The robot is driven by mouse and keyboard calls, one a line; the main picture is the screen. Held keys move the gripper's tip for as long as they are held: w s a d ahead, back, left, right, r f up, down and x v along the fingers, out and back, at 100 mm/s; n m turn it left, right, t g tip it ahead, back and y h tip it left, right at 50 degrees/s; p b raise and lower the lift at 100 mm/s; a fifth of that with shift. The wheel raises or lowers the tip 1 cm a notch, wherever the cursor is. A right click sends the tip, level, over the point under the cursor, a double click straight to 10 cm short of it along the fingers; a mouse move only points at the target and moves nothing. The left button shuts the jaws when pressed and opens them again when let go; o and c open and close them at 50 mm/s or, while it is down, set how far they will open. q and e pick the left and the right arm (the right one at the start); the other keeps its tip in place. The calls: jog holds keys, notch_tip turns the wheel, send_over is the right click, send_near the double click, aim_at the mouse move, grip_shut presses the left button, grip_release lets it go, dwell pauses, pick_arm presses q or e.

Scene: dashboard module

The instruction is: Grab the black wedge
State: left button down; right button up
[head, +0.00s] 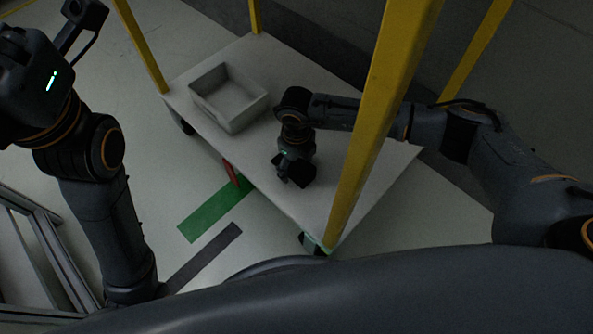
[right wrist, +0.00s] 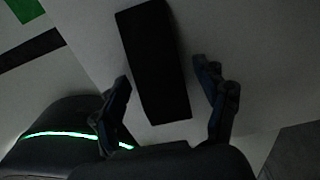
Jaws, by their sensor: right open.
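The black wedge (right wrist: 150,40) shows in the right wrist view as a long dark block lying on the pale cart top. Its near end reaches between the fingers of my right gripper (right wrist: 160,72), which is open, with a gap on each side of the wedge. In the head view my right gripper (head: 288,174) points down over the cart top near its front edge. There the wedge is hard to separate from the dark gripper. My left arm is at the left of the head view, its wrist raised; its fingers are not seen.
The white cart (head: 384,178) has yellow posts; one post (head: 375,110) stands close beside my right arm. An open grey bin (head: 229,97) sits on the cart's far left part. A green strip (head: 214,210) and a dark strip lie on the floor.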

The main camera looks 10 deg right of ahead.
jog(key=c, duration=1.5)
jog(key=shift+o, duration=0.2)
jog(key=shift+r, duration=0.1)
